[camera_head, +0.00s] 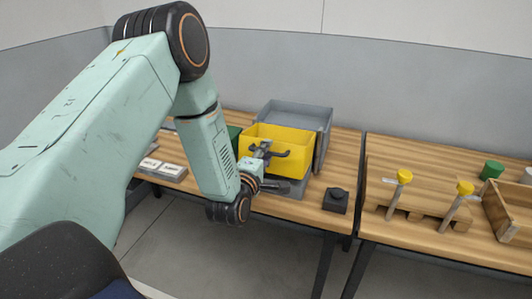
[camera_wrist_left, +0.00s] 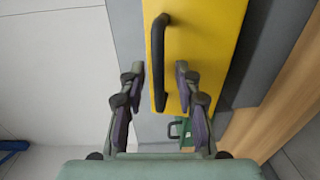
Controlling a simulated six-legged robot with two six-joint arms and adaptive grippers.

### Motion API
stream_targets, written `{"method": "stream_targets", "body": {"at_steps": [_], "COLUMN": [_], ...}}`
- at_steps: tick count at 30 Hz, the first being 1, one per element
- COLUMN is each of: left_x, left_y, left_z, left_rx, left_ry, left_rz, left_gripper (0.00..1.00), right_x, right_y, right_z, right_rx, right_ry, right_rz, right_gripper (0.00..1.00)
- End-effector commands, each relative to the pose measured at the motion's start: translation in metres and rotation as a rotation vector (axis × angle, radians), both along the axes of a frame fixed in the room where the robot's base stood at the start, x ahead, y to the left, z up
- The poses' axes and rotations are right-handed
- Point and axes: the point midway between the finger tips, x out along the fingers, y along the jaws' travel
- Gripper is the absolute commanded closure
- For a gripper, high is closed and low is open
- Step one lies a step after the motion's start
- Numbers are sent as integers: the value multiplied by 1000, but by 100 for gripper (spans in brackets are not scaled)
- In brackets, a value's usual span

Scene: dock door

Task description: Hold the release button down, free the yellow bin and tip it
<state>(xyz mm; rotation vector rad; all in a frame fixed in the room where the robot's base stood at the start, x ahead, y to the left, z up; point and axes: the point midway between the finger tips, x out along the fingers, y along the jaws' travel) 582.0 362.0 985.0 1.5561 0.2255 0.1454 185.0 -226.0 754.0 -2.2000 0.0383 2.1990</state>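The yellow bin (camera_head: 289,138) sits upright on a grey base on the left wooden table. It has a black handle on its front, which shows clearly in the wrist view (camera_wrist_left: 158,60). My left gripper (camera_head: 264,153) is at the front of the bin. In the wrist view my left gripper (camera_wrist_left: 158,80) is open, with one finger on each side of the handle and gaps visible. A small black box with a round top, which looks like the release button (camera_head: 336,199), stands right of the bin near the table's front edge. My right gripper is not in view.
A grey open bin (camera_head: 300,110) stands behind the yellow one. A green bin (camera_head: 233,134) is partly hidden by my left arm. The right table holds yellow-topped clamps (camera_head: 404,177), a green cylinder (camera_head: 492,169) and a wooden box (camera_head: 512,212). A gap separates the tables.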

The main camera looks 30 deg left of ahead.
Motion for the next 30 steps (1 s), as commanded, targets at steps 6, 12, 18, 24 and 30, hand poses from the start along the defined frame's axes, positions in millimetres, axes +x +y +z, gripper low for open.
{"method": "stream_targets", "body": {"at_steps": [6,12,18,24,30], "left_x": [6,6,5,6,6], "left_y": [1,1,1,1,1], "left_z": [0,0,0,0,0], "left_rx": [0,0,0,0,0], "left_ry": [0,0,0,-1,-1], "left_rz": [-1,-1,0,-1,-2], "left_gripper": [67,71,88,100,100], "right_x": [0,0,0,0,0], "right_y": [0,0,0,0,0], "right_z": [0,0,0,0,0], "right_rx": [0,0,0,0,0], "right_ry": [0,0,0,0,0], "right_rz": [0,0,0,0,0], "right_gripper": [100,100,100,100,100]}}
